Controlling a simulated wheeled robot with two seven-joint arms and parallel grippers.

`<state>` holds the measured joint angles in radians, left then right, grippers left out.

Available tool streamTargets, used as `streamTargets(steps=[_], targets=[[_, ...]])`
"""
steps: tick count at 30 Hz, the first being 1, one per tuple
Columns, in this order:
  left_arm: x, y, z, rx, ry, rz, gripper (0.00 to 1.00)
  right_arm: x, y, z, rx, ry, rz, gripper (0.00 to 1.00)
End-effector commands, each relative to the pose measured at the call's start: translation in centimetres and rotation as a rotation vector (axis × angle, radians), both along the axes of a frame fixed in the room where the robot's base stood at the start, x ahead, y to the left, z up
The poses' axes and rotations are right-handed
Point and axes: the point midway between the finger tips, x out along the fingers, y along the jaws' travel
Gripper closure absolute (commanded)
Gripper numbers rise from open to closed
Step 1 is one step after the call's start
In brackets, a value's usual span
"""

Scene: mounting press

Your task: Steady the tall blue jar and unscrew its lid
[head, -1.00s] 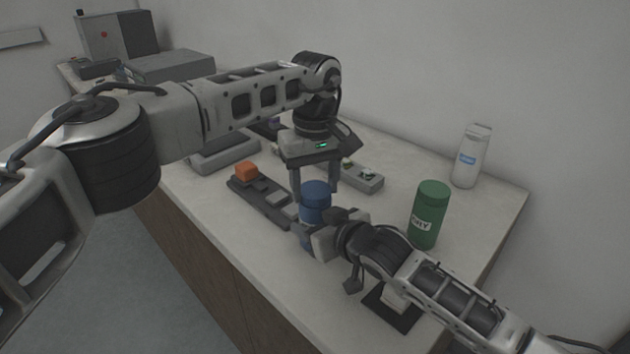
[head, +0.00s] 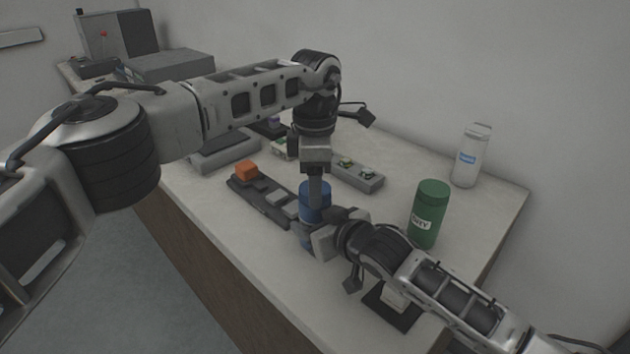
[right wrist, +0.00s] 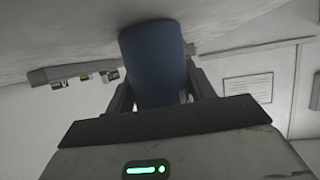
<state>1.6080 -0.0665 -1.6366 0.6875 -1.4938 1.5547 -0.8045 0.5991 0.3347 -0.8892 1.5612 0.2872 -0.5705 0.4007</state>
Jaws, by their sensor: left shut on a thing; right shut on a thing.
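The tall blue jar (head: 306,243) stands upright near the middle of the counter. Its blue lid (head: 303,196) is partly covered by a finger of my left gripper (head: 316,195), which comes down from above and is shut on the lid. My right gripper (head: 314,238) comes in low from the right and is shut around the jar's body, hiding much of it. In the right wrist view the jar (right wrist: 155,62) sits between the two fingers. I cannot tell whether the lid has turned relative to the jar.
A green jar (head: 429,212) stands to the right, with a white bottle (head: 467,160) behind it. A dark tray (head: 262,205) with an orange block (head: 246,170) lies close left. A grey tray (head: 358,177) with small green parts lies behind. A dark pad (head: 392,308) lies under my right arm.

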Motion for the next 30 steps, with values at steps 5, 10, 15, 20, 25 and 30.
streamTargets(steps=[5, 10, 15, 20, 25, 30], targets=[[0.0, 0.0, 0.0, 0.0, 0.002, -0.002, 0.75, 0.0, -0.1, -0.2, -0.002, 0.003, -0.002, 1.0], [0.0, 0.0, 0.0, 0.0, 0.001, -0.003, 0.26, 0.0, -0.1, -0.2, -0.002, 0.003, -0.002, 1.0], [0.0, 0.0, 0.0, 0.0, 0.001, -0.004, 0.26, 0.0, -0.1, -0.2, -0.003, 0.003, -0.002, 1.0], [0.0, 0.0, 0.6, -0.001, -0.001, -0.004, 0.26, 0.0, -0.1, -0.1, -0.003, 0.003, -0.002, 1.0], [0.0, 0.0, 2.8, 0.0, -0.003, -0.005, 0.26, 0.0, -0.1, -0.1, -0.003, 0.003, -0.002, 1.0], [0.0, 0.0, 4.5, 0.0, -0.001, -0.007, 0.3, 0.0, -0.1, -0.2, -0.004, 0.002, -0.001, 1.0]])
